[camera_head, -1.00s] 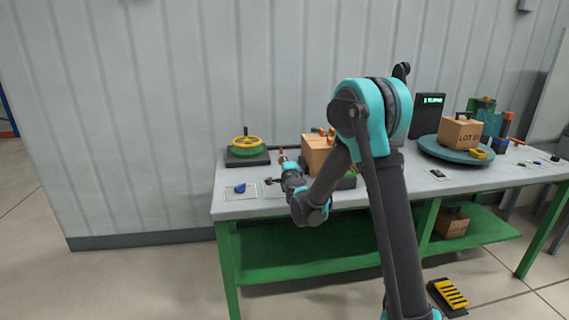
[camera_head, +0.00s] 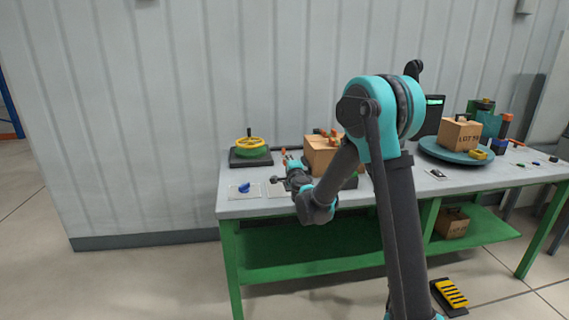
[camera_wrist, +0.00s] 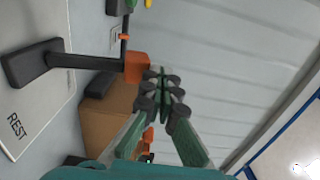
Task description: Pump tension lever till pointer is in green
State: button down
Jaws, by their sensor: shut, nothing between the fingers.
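In the wrist view a dark rod runs from a black block to an orange end (camera_wrist: 137,67); this looks like the lever, though I cannot be sure. My gripper (camera_wrist: 160,90) is shut and empty, its fingertips close beside the orange end; I cannot tell if they touch it. In the head view my gripper (camera_head: 288,160) is over the left part of the bench, next to a cardboard box (camera_head: 320,155), and a small orange tip shows by it. No pointer or green zone can be made out.
A yellow and green handwheel (camera_head: 250,145) stands at the bench's left, with a blue piece (camera_head: 244,187) in front. A blue turntable (camera_head: 438,151) carrying a box (camera_head: 461,134) is at the right. A corrugated wall (camera_head: 150,100) stands behind the green bench.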

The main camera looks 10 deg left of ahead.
jog(key=s+d+r, duration=0.2)
jog(key=s+r, duration=0.3)
jog(key=s, duration=0.3)
jog(key=shift+s+d, duration=0.2)
jog(key=shift+s, duration=0.15)
jog(key=shift+r, duration=0.1)
dwell(0.9)
